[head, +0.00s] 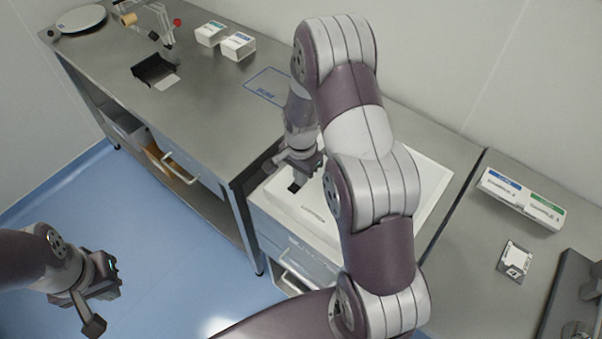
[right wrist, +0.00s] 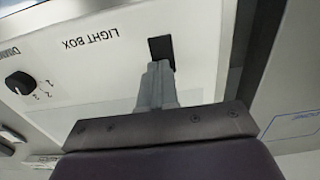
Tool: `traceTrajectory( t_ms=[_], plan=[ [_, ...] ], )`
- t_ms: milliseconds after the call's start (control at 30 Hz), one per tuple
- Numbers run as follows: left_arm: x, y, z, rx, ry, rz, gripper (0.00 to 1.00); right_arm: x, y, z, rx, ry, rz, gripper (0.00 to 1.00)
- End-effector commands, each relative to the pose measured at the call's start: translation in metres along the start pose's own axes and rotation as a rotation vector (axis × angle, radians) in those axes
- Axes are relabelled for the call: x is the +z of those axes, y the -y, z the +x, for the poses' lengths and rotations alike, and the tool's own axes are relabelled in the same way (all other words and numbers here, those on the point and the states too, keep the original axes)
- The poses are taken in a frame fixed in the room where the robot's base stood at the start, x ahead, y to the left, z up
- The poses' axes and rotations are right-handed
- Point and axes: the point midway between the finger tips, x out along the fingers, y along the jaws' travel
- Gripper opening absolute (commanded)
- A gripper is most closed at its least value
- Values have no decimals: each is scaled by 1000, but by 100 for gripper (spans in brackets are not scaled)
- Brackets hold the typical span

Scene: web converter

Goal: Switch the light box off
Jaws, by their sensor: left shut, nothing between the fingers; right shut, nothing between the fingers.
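The light box (head: 432,198) is a white box set in the metal bench, partly hidden behind my right arm in the head view. Its white front panel (right wrist: 105,68) shows in the right wrist view with the words LIGHT BOX, a black dial (right wrist: 19,83) and a black rectangular switch (right wrist: 161,50). My right gripper (right wrist: 158,68) is shut and empty, its fingertips at the lower edge of the switch; I cannot tell whether they touch it. It also shows in the head view (head: 294,187). My left gripper (head: 98,322) is shut and empty, over the blue floor, far from the box.
Two small white boxes (head: 238,46) and a black tray (head: 154,70) stand on the left bench. A white two-part box (head: 521,198) and a small square card (head: 514,261) lie on the right bench. Drawers (head: 185,160) sit below the bench.

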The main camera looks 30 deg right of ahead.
Motion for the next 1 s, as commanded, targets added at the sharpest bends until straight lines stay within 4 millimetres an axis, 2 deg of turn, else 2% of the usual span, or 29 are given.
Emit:
traceTrajectory(
  t_ms=[167,267,533,1000],
  plan=[
    [0,0,0,0,0,0,0,0,0,0,0,0,0,0],
    [1,0,7,0,0,0,0,-2,0,9,1,1,0,0],
    [1,0,5,0,0,0,0,-1,-1,8,5,4,0,0],
    [0,0,-1,0,0,0,0,17,-5,6,17,12,-1,0]
  ],
)
